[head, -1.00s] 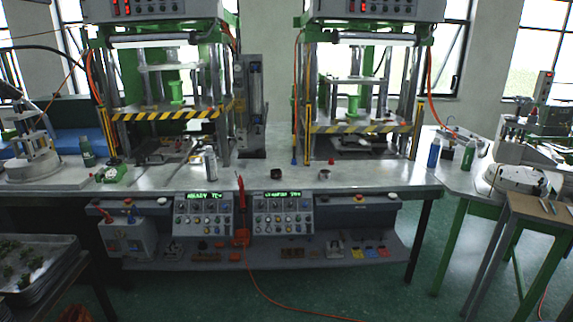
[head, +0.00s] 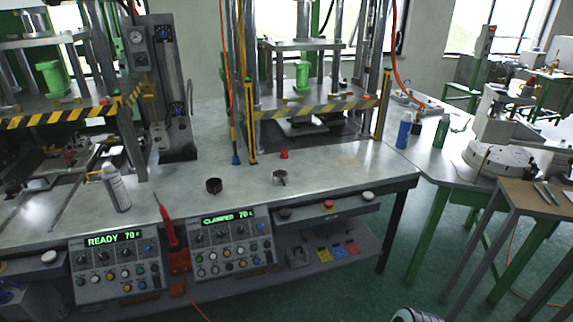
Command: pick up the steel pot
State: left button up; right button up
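A small steel pot (head: 279,177) stands upright on the metal bench top, right of the middle of the bench in the head view. It is grey with a dark opening. A similar dark round pot or ring (head: 214,186) stands to its left. Neither of my grippers is in view. A rounded white and dark part at the bottom edge looks like part of my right arm, and no fingers show on it.
Control boxes (head: 233,244) hang below the front edge.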

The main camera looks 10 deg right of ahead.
aim_at(281, 181)
jog(key=i+l+z, duration=0.1)
jog(key=i+z, duration=0.65)
jog(key=i+j+z, duration=0.25)
jog(key=i+z, duration=0.15)
jog(key=i+l+z, duration=0.15)
jog(key=i+z, duration=1.05)
jog(key=i+u, duration=0.15)
jog(key=u, duration=3.05)
